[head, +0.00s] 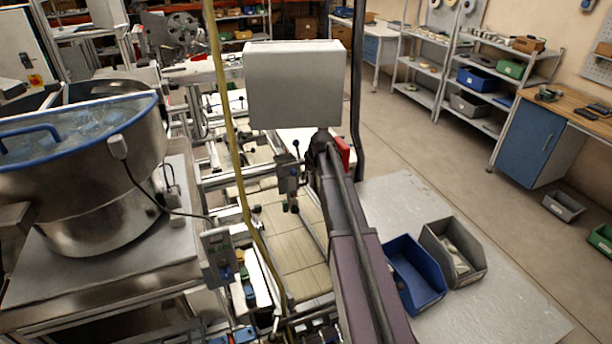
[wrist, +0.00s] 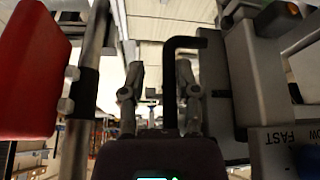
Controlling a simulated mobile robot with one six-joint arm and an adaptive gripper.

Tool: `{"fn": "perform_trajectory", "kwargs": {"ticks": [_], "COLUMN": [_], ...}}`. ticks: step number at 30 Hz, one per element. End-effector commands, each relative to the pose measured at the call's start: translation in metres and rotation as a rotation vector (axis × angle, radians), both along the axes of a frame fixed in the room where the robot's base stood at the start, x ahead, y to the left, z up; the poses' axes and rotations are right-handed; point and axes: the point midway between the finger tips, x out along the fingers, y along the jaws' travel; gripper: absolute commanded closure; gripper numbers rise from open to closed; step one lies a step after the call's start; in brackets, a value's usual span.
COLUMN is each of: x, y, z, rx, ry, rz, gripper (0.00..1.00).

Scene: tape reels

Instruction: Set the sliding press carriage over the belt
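The tan belt (head: 295,238) runs away from me through the machine in the head view. A small grey unit with black knobs (head: 287,182) stands over the belt beside my arm; I cannot tell for sure that it is the press carriage. In the wrist view, my gripper (wrist: 159,90) has its two fingers apart. A black bent handle bar (wrist: 170,85) shows between them, closer to the right finger; contact is not clear. A grey housing (wrist: 258,80) fills the right side. In the head view, my gripper's fingers are hidden near the large grey box.
The large grey box (head: 295,85) blocks the view ahead. A yellow post (head: 229,110) rises left of the belt. A steel bowl (head: 85,165) stands at left. A blue bin (head: 414,272) and grey bin (head: 453,252) sit right of my arm. A red block (wrist: 32,70) is close in the wrist view.

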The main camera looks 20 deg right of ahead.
Motion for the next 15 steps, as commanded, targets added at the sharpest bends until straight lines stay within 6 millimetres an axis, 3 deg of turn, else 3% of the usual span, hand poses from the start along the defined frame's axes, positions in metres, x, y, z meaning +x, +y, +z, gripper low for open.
{"fn": "perform_trajectory", "kwargs": {"ticks": [15], "x": [-0.0006], "y": [0.0042], "z": [0.0005], "rx": [-0.002], "ry": [0.004], "rz": [0.006], "gripper": [0.69]}}
